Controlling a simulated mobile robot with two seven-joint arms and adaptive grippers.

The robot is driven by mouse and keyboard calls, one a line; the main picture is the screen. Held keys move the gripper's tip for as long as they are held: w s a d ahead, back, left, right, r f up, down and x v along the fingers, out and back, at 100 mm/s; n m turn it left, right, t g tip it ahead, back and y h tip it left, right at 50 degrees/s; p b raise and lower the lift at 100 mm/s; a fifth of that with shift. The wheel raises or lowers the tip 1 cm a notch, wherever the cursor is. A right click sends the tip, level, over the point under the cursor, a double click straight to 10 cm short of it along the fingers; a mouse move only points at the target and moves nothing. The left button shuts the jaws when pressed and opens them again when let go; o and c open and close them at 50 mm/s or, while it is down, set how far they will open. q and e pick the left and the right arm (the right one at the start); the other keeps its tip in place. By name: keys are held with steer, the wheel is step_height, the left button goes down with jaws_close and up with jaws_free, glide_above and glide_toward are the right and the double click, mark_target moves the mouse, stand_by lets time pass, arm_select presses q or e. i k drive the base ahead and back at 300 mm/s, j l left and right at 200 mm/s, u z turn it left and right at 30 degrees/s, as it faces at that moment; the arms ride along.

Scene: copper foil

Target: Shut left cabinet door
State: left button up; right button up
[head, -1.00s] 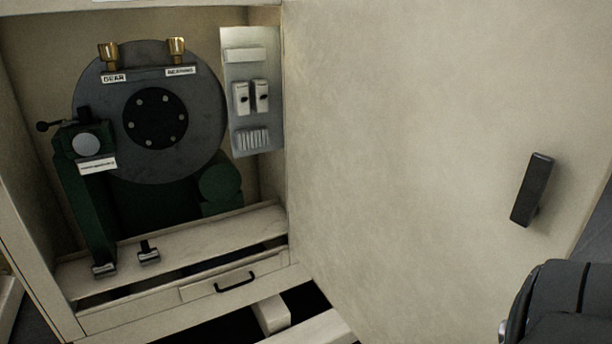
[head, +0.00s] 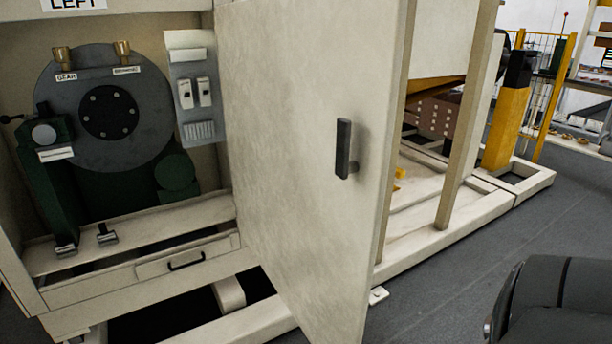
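The left cabinet (head: 140,262) stands open at the left of the head view, under a sign reading "LEFT" (head: 72,4). Its cream door (head: 290,150) is hinged on the right side of the opening and swung well outward toward me. A dark upright handle (head: 343,148) sits near the door's free edge. Inside are a grey disc with brass fittings and a green machine body. A dark rounded part of my own arm shows at the lower right, apart from the door. Neither gripper is in view.
Right of the door runs a cream machine frame (head: 450,225) with upright posts and a low rail on the floor. A yellow post (head: 506,125) and yellow fencing stand farther back. Grey floor (head: 570,215) is open at the right, beyond the rail.

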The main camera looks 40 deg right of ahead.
mark_target(289, 69)
steer(key=k+l, duration=0.15)
steer(key=l, duration=0.2)
steer(key=k+l, duration=0.15)
steer(key=l, duration=0.2)
steer(key=k+l, duration=0.15)
steer(key=l, duration=0.7)
steer(key=k+l, duration=0.1)
steer(key=l, duration=0.5)
steer(key=k+l+z, duration=0.1)
steer(key=k+l, duration=0.1)
